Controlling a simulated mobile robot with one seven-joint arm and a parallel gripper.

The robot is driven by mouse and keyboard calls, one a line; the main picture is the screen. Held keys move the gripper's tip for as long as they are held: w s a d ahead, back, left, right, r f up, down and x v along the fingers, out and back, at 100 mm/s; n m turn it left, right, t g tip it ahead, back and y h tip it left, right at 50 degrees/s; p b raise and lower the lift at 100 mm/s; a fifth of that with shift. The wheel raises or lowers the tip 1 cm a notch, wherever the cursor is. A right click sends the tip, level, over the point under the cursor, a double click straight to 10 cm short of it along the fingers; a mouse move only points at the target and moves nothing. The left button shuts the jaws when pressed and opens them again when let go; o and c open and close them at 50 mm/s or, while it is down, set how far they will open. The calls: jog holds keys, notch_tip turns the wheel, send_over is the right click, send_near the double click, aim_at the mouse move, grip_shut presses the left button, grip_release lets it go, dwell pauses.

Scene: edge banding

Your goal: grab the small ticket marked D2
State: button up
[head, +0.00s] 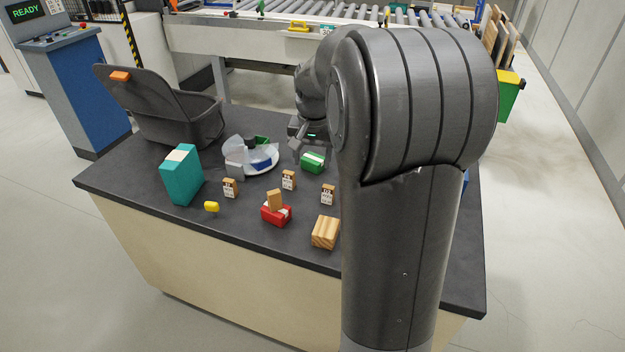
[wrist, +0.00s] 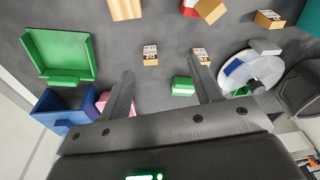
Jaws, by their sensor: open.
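Three small tan tickets with white printed labels stand on the dark table. In the head view they are a left ticket (head: 230,188), a middle ticket (head: 288,180) and a right ticket (head: 327,195). In the wrist view they appear as the right ticket (wrist: 150,55), the middle ticket (wrist: 201,56) and the left ticket (wrist: 268,19). The print is too small to tell which is D2. My gripper (wrist: 165,78) is open and empty above the table, with its fingers pointing toward the right and middle tickets. In the head view my arm partly hides it.
A green box with a white band (head: 312,162) lies near my gripper. A round white dish (head: 262,160), teal box (head: 182,175), red box (head: 276,213) and wooden block (head: 325,232) are around the tickets. A green tray (wrist: 58,55) and blue bin (wrist: 60,108) stand at the wrist view's left.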

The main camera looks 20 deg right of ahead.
aim_at(328, 187)
jog(key=w+d+f, duration=0.2)
jog(key=f, duration=0.1)
jog(key=w+d+f+m+g, duration=0.1)
jog(key=w+d+f, duration=0.1)
jog(key=d+f, duration=0.1)
jog(key=w+d+f+m, duration=0.1)
jog(key=w+d+f, duration=0.1)
jog(key=f, duration=0.2)
jog(key=shift+w+d+g, duration=0.25)
jog(key=shift+d+g, duration=0.05)
jog(key=shift+d, duration=0.1)
notch_tip(328, 187, down, 5)
jog(key=shift+f, duration=0.2)
jog(key=f, duration=0.5)
jog(key=shift+s+d+f, duration=0.15)
jog(key=shift+s+f, duration=0.05)
jog(key=shift+f, duration=0.1)
jog(key=c, duration=1)
jog(key=shift+r, duration=0.1)
jog(key=shift+c, duration=0.2)
